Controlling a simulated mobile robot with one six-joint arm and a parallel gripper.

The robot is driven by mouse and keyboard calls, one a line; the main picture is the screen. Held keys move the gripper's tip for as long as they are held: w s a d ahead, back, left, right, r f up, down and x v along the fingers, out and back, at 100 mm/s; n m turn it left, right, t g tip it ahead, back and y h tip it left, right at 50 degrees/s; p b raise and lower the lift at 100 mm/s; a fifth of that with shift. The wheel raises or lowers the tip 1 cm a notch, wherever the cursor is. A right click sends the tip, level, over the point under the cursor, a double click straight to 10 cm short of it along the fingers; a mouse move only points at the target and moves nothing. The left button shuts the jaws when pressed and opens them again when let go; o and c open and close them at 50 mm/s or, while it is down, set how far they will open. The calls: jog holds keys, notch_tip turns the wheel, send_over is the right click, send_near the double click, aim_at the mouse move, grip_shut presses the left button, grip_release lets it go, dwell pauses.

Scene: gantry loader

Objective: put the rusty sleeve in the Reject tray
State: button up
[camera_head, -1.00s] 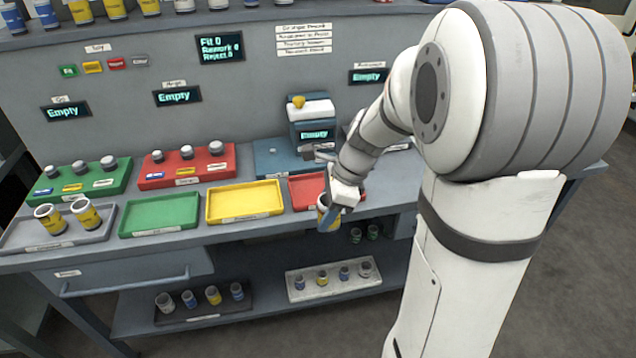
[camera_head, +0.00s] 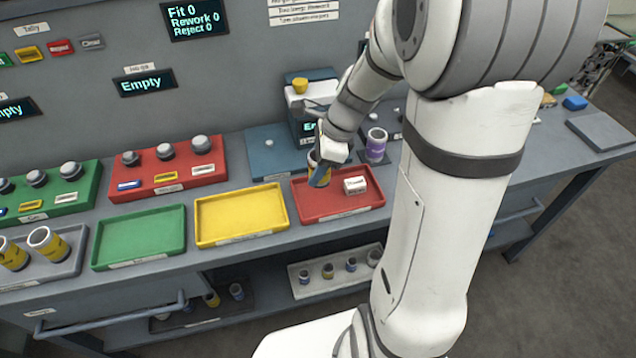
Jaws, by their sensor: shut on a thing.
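The yellow tray (camera_head: 240,214) and green tray (camera_head: 138,236) are empty. A purple-banded sleeve (camera_head: 376,145) stands behind the red tray, close right of my gripper. Red and green gauge blocks (camera_head: 168,172) with knobs stand at the back left.

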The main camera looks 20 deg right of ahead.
notch_tip(320, 180, down, 2)
jog(key=shift+f, duration=0.2)
jog(key=shift+s+a+f, duration=0.1)
jog(key=shift+f, duration=1.85)
jog(key=shift+f+b, duration=0.1)
jog(key=shift+b, duration=0.25)
jog(key=o, duration=1.2)
jog(key=shift+f, duration=0.1)
jog(key=shift+o, duration=0.2)
